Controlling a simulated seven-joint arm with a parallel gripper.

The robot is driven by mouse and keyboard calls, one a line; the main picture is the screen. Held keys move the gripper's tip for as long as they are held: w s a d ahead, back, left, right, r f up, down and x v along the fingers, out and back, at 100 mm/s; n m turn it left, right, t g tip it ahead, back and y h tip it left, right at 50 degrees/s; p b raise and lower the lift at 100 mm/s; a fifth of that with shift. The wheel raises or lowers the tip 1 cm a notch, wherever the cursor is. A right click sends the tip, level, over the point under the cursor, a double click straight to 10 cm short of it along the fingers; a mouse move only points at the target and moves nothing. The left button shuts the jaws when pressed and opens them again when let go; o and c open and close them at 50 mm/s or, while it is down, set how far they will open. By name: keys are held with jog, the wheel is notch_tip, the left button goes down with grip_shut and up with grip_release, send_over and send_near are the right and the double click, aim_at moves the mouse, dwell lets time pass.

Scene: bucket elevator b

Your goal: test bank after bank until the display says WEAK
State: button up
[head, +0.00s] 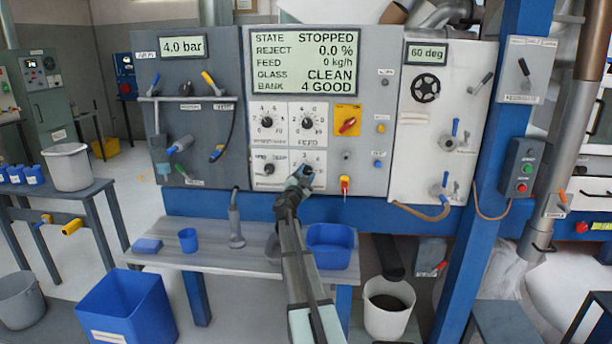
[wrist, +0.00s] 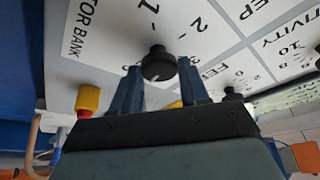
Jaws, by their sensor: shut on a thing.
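The display (head: 305,62) reads STATE STOPPED, REJECT 0.0 %, FEED 0 kg/h, GLASS CLEAN, BANK 4 GOOD. My gripper (head: 300,177) is at the lower right of the grey control panel below the display. In the wrist view, its two blue fingers (wrist: 160,84) stand on either side of a black bank knob (wrist: 158,62) and are shut on it. The knob sits on a white plate whose partly visible label ends in "TOR BANK". In the head view my gripper hides the knob and most of its scale.
Other dials, such as the FEED knob (head: 307,122), are close above. A blue bin (head: 330,247) stands on the shelf below.

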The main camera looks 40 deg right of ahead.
jog(key=shift+r+m+g, duration=0.1)
jog(key=shift+m+g, duration=0.7)
jog(key=shift+m, duration=0.9)
jog(key=o, duration=1)
jog(key=shift+v, duration=6.95)
